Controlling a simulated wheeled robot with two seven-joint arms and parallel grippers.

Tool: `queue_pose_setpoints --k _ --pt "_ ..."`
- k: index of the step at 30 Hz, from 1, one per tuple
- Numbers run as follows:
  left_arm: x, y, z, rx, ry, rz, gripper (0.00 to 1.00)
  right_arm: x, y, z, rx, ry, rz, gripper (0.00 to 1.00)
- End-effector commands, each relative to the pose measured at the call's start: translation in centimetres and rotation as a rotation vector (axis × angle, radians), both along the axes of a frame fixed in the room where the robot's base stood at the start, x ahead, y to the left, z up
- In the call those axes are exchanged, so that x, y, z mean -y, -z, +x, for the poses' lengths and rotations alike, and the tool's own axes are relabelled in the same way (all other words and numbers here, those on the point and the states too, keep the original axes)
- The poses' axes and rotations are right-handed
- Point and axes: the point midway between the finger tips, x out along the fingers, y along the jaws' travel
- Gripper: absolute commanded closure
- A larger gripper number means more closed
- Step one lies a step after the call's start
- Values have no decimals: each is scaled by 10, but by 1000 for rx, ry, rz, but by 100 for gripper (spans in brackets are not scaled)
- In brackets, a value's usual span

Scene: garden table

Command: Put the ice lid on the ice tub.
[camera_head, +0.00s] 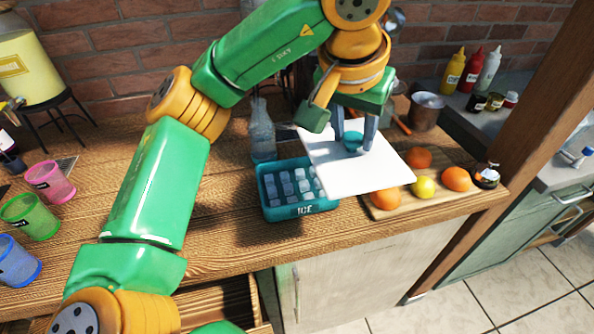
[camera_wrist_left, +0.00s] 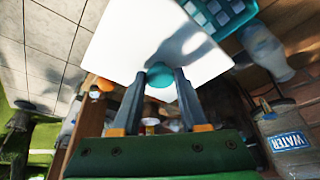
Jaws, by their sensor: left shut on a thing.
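The ice tub (camera_head: 304,210) is a teal box marked ICE near the table's front edge, open on top with pale ice cubes showing. Its corner also shows in the left wrist view (camera_wrist_left: 238,12). The ice lid (camera_head: 345,178) is a white flat plate with a round teal knob (camera_head: 352,141). My left gripper (camera_head: 357,142) is shut on the knob and holds the lid tilted, to the right of the tub. The lid's left part overlaps the tub's right side in the head view. The lid fills the middle of the left wrist view (camera_wrist_left: 130,45). My right gripper is not in view.
Oranges (camera_head: 457,179) and a lemon (camera_head: 423,187) lie on a board right of the lid. A clear bottle (camera_head: 262,135) stands behind the tub. A metal pot (camera_head: 426,110) is at the back right. Pink, green and blue cups (camera_head: 30,216) stand far left.

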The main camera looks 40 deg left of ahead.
Motion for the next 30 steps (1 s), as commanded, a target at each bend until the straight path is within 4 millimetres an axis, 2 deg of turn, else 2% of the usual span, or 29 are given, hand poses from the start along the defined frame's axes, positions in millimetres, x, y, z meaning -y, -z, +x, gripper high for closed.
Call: queue_pose_setpoints --k 1,5,6,10,15,18,20,30 --pt "-18 9 0 -4 -8 -2 100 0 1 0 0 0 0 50" --pt "-62 30 2 -6 -10 -1 100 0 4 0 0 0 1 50" --pt "-71 41 2 -6 -9 1 100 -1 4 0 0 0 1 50" --pt "-94 68 3 -4 -5 2 100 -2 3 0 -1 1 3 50" --pt "-111 88 4 -4 -5 2 100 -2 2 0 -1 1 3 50" --pt "-109 109 5 -3 -2 3 100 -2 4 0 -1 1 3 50" --pt "-109 115 5 -2 -1 2 100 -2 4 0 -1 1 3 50" --pt "-108 120 5 0 -1 1 100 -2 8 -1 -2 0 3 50"
